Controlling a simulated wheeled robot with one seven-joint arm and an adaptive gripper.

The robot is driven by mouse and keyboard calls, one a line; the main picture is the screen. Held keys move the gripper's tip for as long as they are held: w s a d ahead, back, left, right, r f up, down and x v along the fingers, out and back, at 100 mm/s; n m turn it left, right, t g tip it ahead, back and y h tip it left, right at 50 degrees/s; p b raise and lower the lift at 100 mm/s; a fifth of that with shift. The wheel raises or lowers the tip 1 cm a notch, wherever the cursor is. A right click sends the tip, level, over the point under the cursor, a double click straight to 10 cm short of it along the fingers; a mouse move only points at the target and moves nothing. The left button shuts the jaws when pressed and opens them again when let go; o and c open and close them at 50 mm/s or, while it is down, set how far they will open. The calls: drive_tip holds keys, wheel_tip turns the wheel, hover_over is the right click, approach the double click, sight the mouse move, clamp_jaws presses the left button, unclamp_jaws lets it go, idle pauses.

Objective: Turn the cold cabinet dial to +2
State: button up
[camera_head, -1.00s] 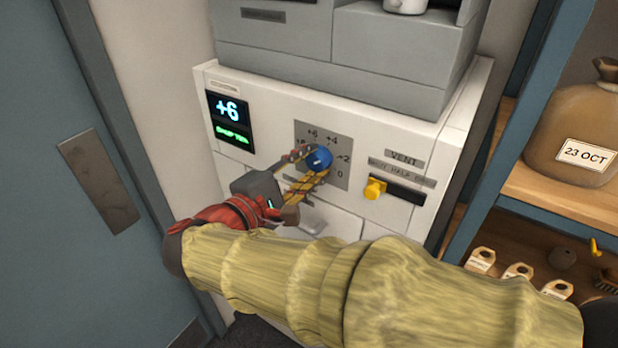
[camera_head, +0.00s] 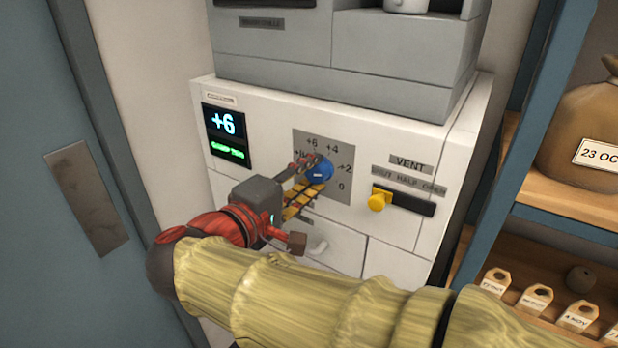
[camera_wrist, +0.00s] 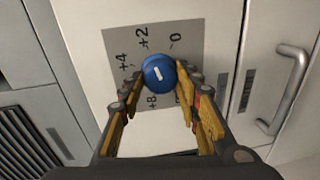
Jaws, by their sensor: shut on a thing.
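The blue dial (camera_head: 320,172) sits on a grey scale plate (camera_head: 342,187) on the white cabinet front. The plate carries +6, +4, +2 and 0 marks, with +8 legible in the wrist view. My gripper (camera_head: 309,176) is shut on the dial, one finger on each side; the wrist view shows the dial (camera_wrist: 158,73) between the fingertips. A short white mark shows on the dial's face, but I cannot tell which number it points to. The lit display (camera_head: 226,133) at the cabinet's upper left reads +6, with green text below.
A yellow vent slider (camera_head: 380,199) sits in a dark slot right of the dial. A metal handle (camera_wrist: 290,88) is close by in the wrist view. Shelves with a sack (camera_head: 585,135) and tags stand at right; a blue door (camera_head: 50,260) is at left.

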drive_tip(key=o, duration=1.2)
drive_tip(key=shift+c, duration=0.2)
drive_tip(key=v, duration=1.2)
drive_tip(key=shift+f, duration=0.1)
